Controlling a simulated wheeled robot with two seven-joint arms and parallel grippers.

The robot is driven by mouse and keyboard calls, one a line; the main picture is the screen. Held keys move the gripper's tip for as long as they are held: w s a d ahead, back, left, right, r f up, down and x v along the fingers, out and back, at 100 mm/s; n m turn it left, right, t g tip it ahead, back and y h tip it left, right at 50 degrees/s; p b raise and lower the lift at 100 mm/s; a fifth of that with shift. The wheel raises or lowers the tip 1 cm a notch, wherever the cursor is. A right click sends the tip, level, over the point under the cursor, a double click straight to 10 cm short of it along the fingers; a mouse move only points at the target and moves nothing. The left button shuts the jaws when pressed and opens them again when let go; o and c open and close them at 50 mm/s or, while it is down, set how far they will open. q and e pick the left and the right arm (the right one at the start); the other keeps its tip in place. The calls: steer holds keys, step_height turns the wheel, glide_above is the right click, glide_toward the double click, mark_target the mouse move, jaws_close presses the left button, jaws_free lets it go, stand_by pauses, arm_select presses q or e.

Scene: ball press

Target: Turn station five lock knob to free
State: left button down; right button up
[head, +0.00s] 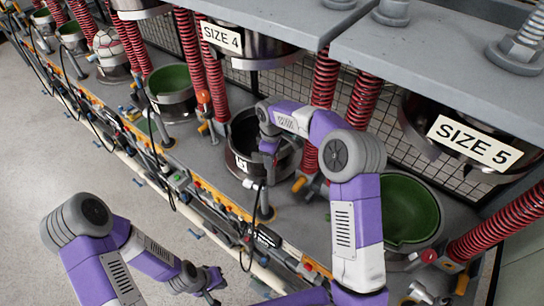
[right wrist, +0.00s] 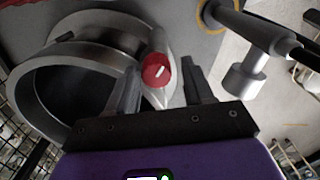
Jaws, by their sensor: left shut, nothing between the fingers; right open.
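In the right wrist view, a knob with a red cap and a short white mark (right wrist: 157,71) sits on a grey pointed body. My right gripper (right wrist: 162,90) is open, with one dark finger on each side of the knob in the picture. I cannot tell whether the fingers touch it. In the head view my right gripper (head: 268,157) is partly hidden at the dark-lined steel pot (head: 240,165); the knob cannot be made out there. My left gripper (head: 214,284) is shut and empty, low in the head view, over the floor side of the bench.
A steel ring with a dark hollow (right wrist: 75,85) stands left of the knob, and a metal handle (right wrist: 262,55) sticks out right. The SIZE 5 press (head: 470,143) and a green-lined pot (head: 405,215) stand at the right. Red springs (head: 322,95) flank the stations. Floor (head: 40,150) is clear.

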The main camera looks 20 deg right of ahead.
steer(key=shift+w+d+m, duration=0.2)
steer(key=shift+w+m, duration=0.05)
steer(key=shift+m, duration=0.05)
